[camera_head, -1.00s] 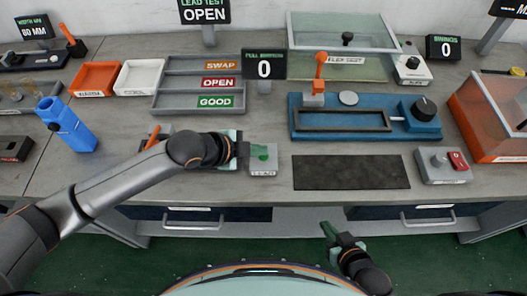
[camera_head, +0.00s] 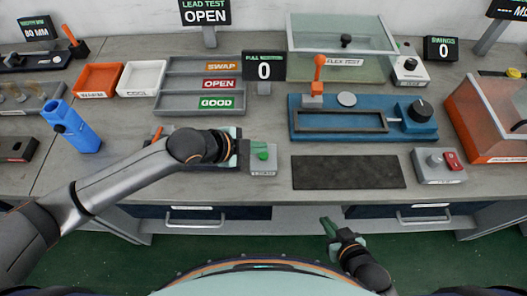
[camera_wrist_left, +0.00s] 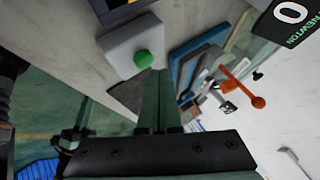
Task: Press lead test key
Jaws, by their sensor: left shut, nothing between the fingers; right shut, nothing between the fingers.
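The lead test key is a green button (camera_head: 263,154) on a small grey box (camera_head: 262,168) near the table's front edge. It also shows in the left wrist view (camera_wrist_left: 143,59). My left gripper (camera_head: 246,151) is shut and empty, right beside the button on its left in the head view. In the left wrist view its fingertips (camera_wrist_left: 158,76) lie close to the button's edge; I cannot tell whether they touch it. The lead test display (camera_head: 205,13) reads OPEN. My right gripper (camera_head: 325,222) is shut and empty, in front of the table over the green floor.
A dark mat (camera_head: 348,172) lies right of the grey box, with a blue fixture (camera_head: 300,128) behind it. A grey sorting tray (camera_head: 160,102) stands behind my left gripper. A grey box with a red switch (camera_head: 451,161) is at the right.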

